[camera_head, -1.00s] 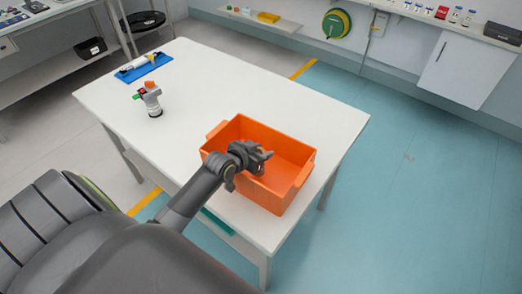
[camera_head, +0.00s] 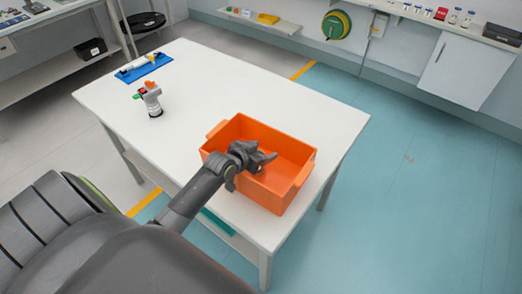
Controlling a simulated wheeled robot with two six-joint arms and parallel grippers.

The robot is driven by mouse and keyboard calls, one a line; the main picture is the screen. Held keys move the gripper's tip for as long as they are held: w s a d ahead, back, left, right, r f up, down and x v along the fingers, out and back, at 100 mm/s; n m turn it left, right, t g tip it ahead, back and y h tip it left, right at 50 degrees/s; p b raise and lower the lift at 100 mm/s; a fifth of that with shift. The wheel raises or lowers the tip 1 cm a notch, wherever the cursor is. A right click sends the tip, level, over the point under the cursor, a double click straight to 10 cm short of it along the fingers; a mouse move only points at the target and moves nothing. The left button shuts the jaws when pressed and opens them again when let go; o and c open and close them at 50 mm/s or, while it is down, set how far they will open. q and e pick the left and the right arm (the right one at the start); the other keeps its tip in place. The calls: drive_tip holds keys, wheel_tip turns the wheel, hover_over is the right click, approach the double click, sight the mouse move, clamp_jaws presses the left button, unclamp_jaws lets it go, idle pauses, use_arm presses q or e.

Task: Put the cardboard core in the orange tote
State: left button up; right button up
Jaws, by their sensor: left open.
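The orange tote (camera_head: 292,148) stands on the white table's near right part, its open top facing up. My left gripper (camera_head: 265,162) is over the tote's opening, with its fingers apart. I cannot make out a cardboard core clearly. The arm and gripper hide part of the tote's inside, including some of its floor. My right gripper is not in view.
The white table (camera_head: 215,85) has clear room behind the tote. A white and grey device with an orange top (camera_head: 152,101) stands towards its left. A blue mat (camera_head: 143,68) with a white cylindrical tool lies at the far left corner.

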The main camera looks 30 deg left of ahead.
use_arm(q)
drive_tip(key=shift+s+f, duration=0.35)
drive_tip(key=shift+f, duration=0.35)
drive_tip(key=shift+r+p, duration=0.5)
drive_tip(key=shift+r, duration=0.15)
drive_tip(key=shift+s+a, duration=0.1)
drive_tip(key=shift+s, duration=0.2)
drive_tip(key=r+v, duration=0.1)
drive_tip(key=v, duration=1)
drive_tip(key=shift+w, duration=0.3)
